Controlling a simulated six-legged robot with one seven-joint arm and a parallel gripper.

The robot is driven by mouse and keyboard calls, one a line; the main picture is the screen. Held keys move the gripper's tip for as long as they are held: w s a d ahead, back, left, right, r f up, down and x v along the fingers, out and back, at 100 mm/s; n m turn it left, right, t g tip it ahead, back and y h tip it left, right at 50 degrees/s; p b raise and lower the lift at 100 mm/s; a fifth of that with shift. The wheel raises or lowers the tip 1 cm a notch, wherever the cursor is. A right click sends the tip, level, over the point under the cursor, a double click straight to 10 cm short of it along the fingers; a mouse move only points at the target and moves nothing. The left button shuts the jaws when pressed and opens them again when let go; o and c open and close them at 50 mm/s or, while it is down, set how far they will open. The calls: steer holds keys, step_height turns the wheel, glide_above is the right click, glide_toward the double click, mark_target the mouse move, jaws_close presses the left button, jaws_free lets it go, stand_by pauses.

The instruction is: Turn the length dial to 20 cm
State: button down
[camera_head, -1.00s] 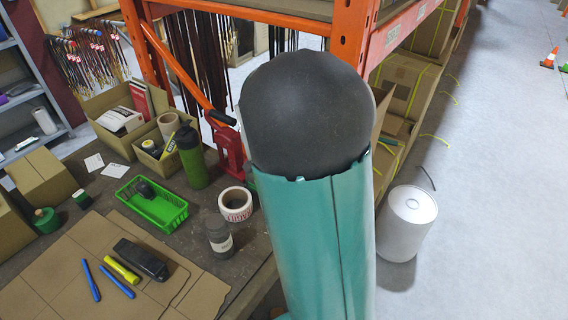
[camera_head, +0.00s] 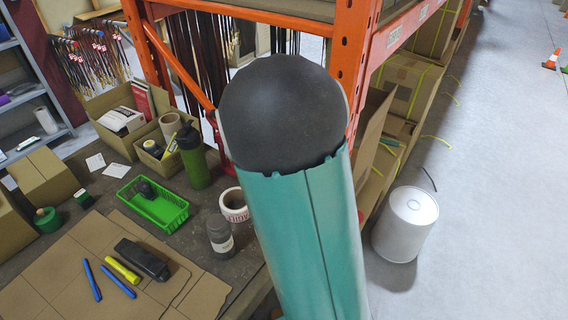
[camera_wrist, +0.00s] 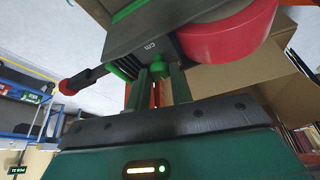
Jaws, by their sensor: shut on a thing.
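In the wrist view the two dark fingers of my gripper (camera_wrist: 161,80) point up at a dark machine body (camera_wrist: 140,36) marked "cm". A small green knob (camera_wrist: 160,68), which looks like the length dial, sits between the fingertips, and they are shut on it. I cannot read any number or pointer on it. A red round part (camera_wrist: 232,38) is to the right on the machine, and a dark lever with a red end (camera_wrist: 68,87) sticks out to the left. In the head view my arm hides the gripper and the dial; only a red piece (camera_head: 216,138) shows behind it.
On the bench are a green bottle (camera_head: 192,158), a tape roll (camera_head: 233,204), a grey jar (camera_head: 220,237), a green basket (camera_head: 150,206) and a black case (camera_head: 142,260) on cardboard. An orange rack post (camera_head: 350,60) stands behind my arm. A white drum (camera_head: 405,226) stands on the floor.

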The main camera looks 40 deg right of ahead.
steer(key=c, duration=1.3)
jaws_free()
steer(key=shift+o, duration=0.2)
steer(key=v, duration=1.3)
steer(key=shift+r, duration=0.4)
steer(key=shift+a, duration=0.1)
steer(key=s+a+r+n+t+y, duration=0.2)
steer(key=s+a+n+t+y, duration=0.2)
steer(key=s+a+n, duration=1.3)
steer(key=shift+s+r+t+y, duration=0.3)
steer(key=shift+s+t, duration=0.05)
steer(key=shift+t, duration=0.25)
